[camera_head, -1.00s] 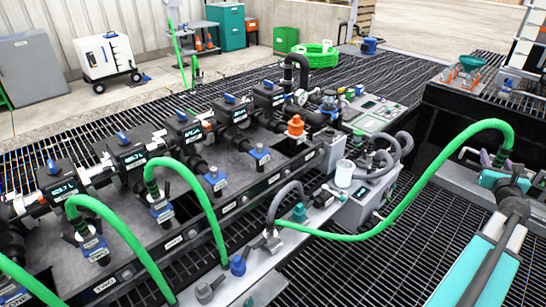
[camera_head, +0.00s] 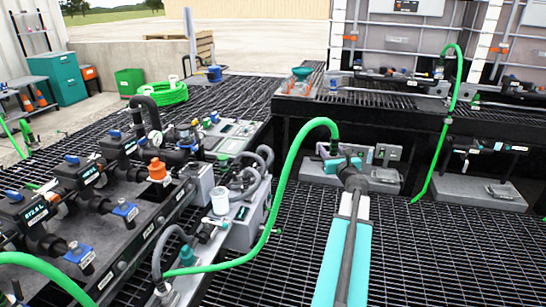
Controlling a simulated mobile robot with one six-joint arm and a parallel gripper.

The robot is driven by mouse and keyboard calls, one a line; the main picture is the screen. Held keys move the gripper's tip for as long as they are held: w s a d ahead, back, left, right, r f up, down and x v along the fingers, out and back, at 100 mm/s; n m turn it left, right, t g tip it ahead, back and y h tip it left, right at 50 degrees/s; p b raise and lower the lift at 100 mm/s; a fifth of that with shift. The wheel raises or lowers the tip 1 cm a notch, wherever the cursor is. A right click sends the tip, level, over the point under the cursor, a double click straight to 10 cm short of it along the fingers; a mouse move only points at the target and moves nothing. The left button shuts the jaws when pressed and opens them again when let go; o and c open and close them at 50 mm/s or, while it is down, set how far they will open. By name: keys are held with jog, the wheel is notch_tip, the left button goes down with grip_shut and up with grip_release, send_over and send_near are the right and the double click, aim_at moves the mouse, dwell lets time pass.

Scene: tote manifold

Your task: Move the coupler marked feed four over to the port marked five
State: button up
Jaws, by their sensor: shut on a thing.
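My gripper (camera_head: 335,160) is at the end of my teal arm, right of centre, above the dark grating. It is shut on the end of a green hose (camera_head: 286,180); the coupler there is mostly hidden by the jaws, and no mark on it can be read. The hose arches from the gripper down to the grey bench at lower left. The manifold (camera_head: 105,225) is at left, with blue-tagged ports (camera_head: 125,210) along its near side and one more port (camera_head: 80,255) closer. The port numbers are too small to read. The gripper is well away from these ports.
A raised black rack (camera_head: 300,118) stands behind the gripper with a grey box (camera_head: 350,172) under it. Another green hose (camera_head: 441,150) hangs at right. The grating around my arm is clear.

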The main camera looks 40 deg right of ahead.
jog(key=w+a+f+n+t+y, duration=0.15)
jog(key=w+a+n+y, duration=0.35)
jog(key=a, duration=0.6)
jog(key=w+a+f+n+y, duration=0.1)
jog(key=w+a+f+y, duration=0.2)
jog(key=w+a, duration=0.6)
jog(key=w+a+f+n+t+y, duration=0.1)
jog(key=w+a+f+n+y, duration=0.3)
jog(key=a, duration=0.9)
jog(key=s+a+n+g+y, duration=0.2)
jog(key=a+y, duration=0.4)
jog(key=a, duration=1.1)
jog(key=s+a+f+n+g+y, duration=0.1)
jog(key=a+n+g+y, duration=0.4)
jog(key=a, duration=1.3)
jog(key=shift+s+a+f+n+y, duration=0.15)
jog(key=shift+s+f+n+y, duration=0.25)
jog(key=shift+y, duration=0.4)
jog(key=shift+r, duration=0.15)
